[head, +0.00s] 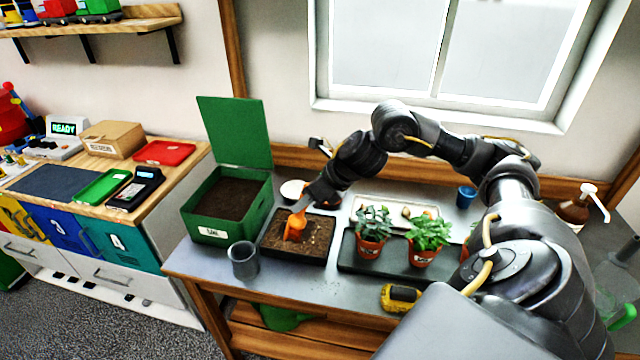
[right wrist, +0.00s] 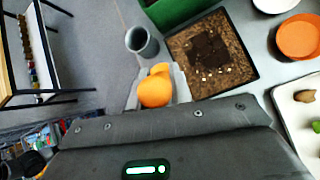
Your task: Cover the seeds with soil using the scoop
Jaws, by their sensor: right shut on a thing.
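My right gripper (head: 308,198) is shut on the orange scoop (head: 294,229) and holds it over the seed tray (head: 270,250). The scoop (right wrist: 155,90) also shows between the fingers (right wrist: 157,84) in the right wrist view. The tray (right wrist: 250,68) holds brown soil with a darker soil patch (right wrist: 208,46) near its middle. Several pale seeds (right wrist: 215,75) show beside that patch. The green soil box (head: 205,233) stands open left of the tray, with dark soil (head: 228,198) inside. Whether the scoop holds soil cannot be told. My left gripper is not in view.
A grey cup (head: 243,262) stands at the front left of the tray. A black tray (head: 352,262) with potted plants (head: 370,233) is to the right. A yellow-black device (head: 400,298) lies at the table's front. A white bowl (head: 291,188) is behind the seed tray.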

